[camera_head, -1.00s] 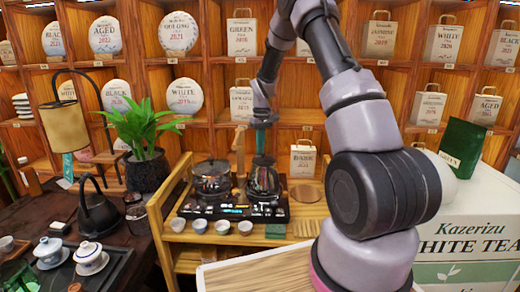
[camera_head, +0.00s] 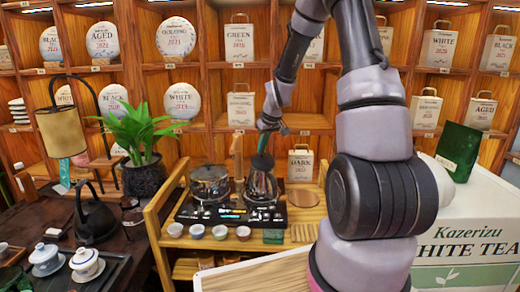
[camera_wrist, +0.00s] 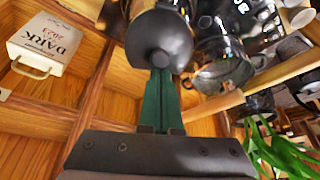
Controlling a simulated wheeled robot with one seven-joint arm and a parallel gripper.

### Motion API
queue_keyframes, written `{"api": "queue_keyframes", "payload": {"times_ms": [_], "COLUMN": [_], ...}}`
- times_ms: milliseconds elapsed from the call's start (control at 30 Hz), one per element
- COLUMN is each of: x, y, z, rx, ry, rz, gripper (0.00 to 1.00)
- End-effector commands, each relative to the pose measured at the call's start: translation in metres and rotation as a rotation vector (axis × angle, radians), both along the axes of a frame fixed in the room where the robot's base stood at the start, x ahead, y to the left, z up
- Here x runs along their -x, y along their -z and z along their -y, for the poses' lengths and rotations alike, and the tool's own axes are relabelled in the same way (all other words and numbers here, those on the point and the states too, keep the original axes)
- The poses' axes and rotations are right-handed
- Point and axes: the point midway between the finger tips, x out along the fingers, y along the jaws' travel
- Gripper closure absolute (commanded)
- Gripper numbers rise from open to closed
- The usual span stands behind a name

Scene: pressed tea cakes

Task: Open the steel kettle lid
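The steel kettle (camera_head: 261,187) stands on the dark stove on the wooden cart, right of a glass pot. My gripper (camera_head: 262,150) reaches down to the kettle's top from above, its green fingers slanted. In the wrist view my gripper (camera_wrist: 160,66) has its two green fingers close together, their tips at the small knob of the dark, rounded kettle lid (camera_wrist: 155,35). The fingers look shut on the knob, which they mostly hide. I cannot tell whether the lid is apart from the kettle's rim.
The glass pot (camera_head: 209,184) stands close left of the kettle. Several small cups (camera_head: 220,232) line the cart's front. A paper bag marked DARK (camera_head: 300,164) stands behind right. A potted plant (camera_head: 143,175) and a black kettle (camera_head: 95,217) are at left.

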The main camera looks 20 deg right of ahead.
Motion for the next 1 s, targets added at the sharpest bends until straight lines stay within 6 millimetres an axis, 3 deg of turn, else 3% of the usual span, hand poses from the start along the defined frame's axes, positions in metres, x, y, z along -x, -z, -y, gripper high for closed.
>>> {"api": "queue_keyframes", "payload": {"times_ms": [167, 667, 1000], "x": [0.011, 0.015, 0.029], "y": [-0.004, -0.005, -0.008], "z": [0.002, 0.003, 0.005], "rx": [0.0, 0.0, 0.0], "ry": [0.002, 0.002, 0.003], "rz": [-0.003, -0.004, -0.005], "gripper": [1.0, 1.0, 1.0]}}
